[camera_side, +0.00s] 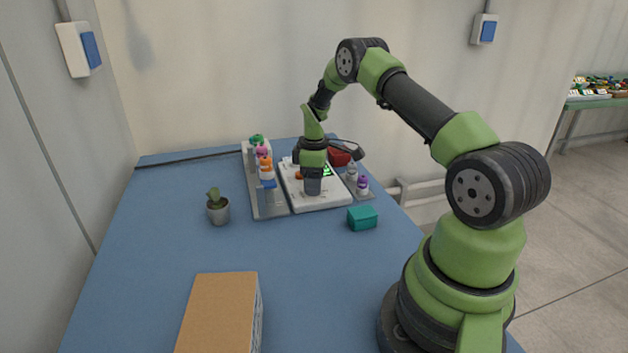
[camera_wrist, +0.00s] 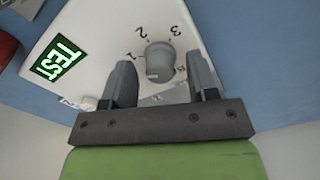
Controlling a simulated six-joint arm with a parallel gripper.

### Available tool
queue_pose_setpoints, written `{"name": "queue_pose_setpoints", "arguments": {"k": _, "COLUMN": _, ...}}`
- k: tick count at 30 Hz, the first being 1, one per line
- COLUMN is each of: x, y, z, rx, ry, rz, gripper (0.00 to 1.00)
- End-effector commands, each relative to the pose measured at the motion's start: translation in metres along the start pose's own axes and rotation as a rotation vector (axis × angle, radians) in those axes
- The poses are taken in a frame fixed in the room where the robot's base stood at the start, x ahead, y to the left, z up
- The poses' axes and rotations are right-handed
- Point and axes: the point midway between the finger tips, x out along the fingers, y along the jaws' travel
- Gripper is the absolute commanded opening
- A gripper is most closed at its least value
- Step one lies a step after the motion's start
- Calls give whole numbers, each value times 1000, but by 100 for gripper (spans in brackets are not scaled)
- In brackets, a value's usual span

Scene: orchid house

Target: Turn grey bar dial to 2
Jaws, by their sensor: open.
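The grey dial (camera_wrist: 160,58) sits on a white panel (camera_wrist: 105,28) in the wrist view. Marks 1, 2 and 3 are printed around it, with 1 at its left, 2 at upper left and 3 at upper right. A small light mark shows on its near side; which number it points to I cannot tell. My gripper (camera_wrist: 159,66) is open, with one finger to each side of the dial and slight gaps visible. In the side view my gripper (camera_side: 312,184) is pointed down over the white panel (camera_side: 325,203) and hides the dial.
A green TEST screen (camera_wrist: 59,58) is on the panel. A grey rack (camera_side: 270,209) with colourful bottles stands left of it, and a teal box (camera_side: 362,218) in front. A potted cactus (camera_side: 218,210) and a cardboard box (camera_side: 220,310) stand on the blue table (camera_side: 145,250).

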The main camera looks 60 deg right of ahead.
Motion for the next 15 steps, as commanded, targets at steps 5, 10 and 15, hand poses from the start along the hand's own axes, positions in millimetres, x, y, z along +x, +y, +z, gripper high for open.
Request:
{"name": "queue_pose_setpoints", "arguments": {"k": 5, "x": 0, "y": 0, "z": 0, "rx": 0, "ry": 0, "rz": 0, "gripper": 40}}
{"name": "queue_pose_setpoints", "arguments": {"k": 10, "x": 0, "y": 0, "z": 0, "rx": 0, "ry": 0, "rz": 0, "gripper": 4}}
{"name": "queue_pose_setpoints", "arguments": {"k": 15, "x": 0, "y": 0, "z": 0, "rx": 5, "ry": 0, "rz": 0, "gripper": 4}}
